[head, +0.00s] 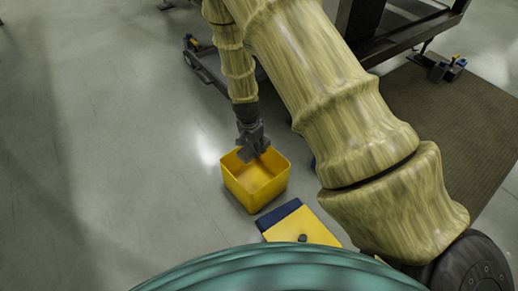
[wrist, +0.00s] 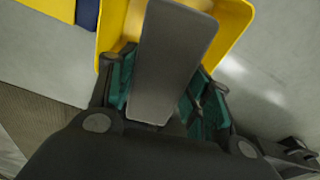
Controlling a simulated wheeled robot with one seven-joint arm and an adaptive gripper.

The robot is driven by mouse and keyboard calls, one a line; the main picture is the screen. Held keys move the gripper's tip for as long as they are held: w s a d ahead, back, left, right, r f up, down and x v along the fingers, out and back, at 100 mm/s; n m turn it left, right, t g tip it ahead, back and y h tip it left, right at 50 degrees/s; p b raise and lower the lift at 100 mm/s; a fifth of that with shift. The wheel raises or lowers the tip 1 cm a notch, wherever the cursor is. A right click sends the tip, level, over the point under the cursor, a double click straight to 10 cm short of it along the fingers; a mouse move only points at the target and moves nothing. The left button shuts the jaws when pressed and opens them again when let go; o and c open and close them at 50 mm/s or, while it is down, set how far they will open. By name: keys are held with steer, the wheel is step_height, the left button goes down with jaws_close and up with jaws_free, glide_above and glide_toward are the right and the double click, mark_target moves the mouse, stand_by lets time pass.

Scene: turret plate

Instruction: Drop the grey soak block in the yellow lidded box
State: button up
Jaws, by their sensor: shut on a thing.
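The yellow box (head: 255,184) stands open on the floor in the head view, its inside empty where I can see it. Its yellow lid (head: 302,228) lies apart on the floor, in front of the box. My gripper (head: 252,148) is over the far rim of the box, pointing down. In the wrist view my gripper (wrist: 163,100) is shut on the grey soak block (wrist: 172,58), a long flat grey piece between the green-padded fingers. The block reaches out over the yellow box (wrist: 236,20). The block's far end hides part of the box.
A dark blue piece (head: 278,214) lies beside the lid. A dark wheeled frame (head: 210,65) stands behind the box, and a brown mat (head: 455,130) lies to the right. The grey floor left of the box is clear.

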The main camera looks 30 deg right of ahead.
steer(key=d+f+m, duration=0.2)
steer(key=shift+s+f, duration=0.2)
steer(key=shift+f, duration=0.2)
step_height(320, 180, down, 6)
steer(key=b, duration=0.6)
steer(key=shift+b, duration=0.4)
steer(key=o, duration=1.2)
steer(key=shift+r, duration=0.1)
steer(key=r, duration=0.4)
steer(key=a+r, duration=0.1)
steer(key=r, duration=0.6)
steer(key=shift+s+a+r, duration=0.1)
steer(key=shift+a+r, duration=0.1)
steer(key=shift+r, duration=0.2)
